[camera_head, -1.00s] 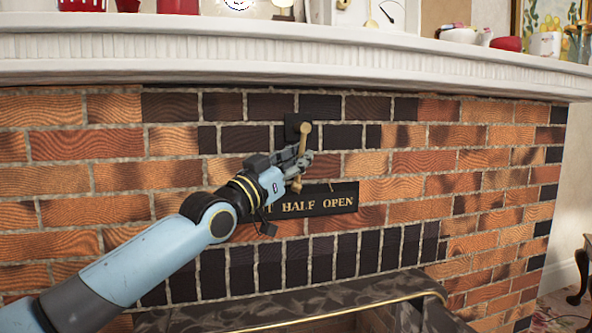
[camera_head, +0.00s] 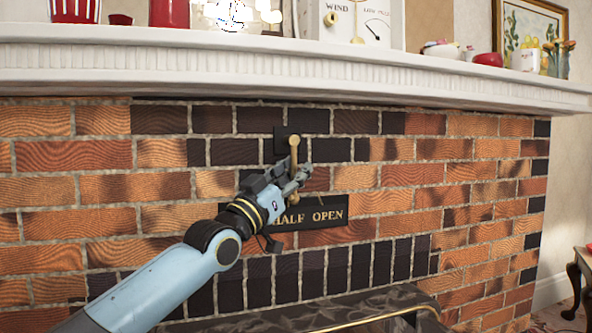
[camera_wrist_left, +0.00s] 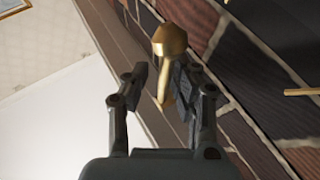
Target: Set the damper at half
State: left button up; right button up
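The damper handle (camera_head: 294,155) is a brass lever on a black wall plate (camera_head: 281,140) in the brick face. It hangs about straight down, its lower end just above the word HALF on the black sign (camera_head: 329,213). The sign reads HALF OPEN; its left part is hidden by my arm. My left gripper (camera_head: 297,179) is at the lever's lower part. In the left wrist view, the brass handle (camera_wrist_left: 168,42) stands between the parted fingers of my left gripper (camera_wrist_left: 162,80), close to the right finger; I cannot tell if they touch. My right gripper is not in view.
A white mantel (camera_head: 400,75) juts out above the lever, with a white gauge box (camera_head: 356,22), red jars and other items on it. A dark, gold-edged fireplace hood (camera_head: 350,308) is below. The wall right of the sign is clear.

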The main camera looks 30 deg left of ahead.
pick_arm(q)
jog(key=shift+o, duration=0.4)
jog(key=shift+a, duration=0.1)
jog(key=shift+v, duration=0.85)
jog(key=v, duration=1)
jog(key=shift+s, duration=0.2)
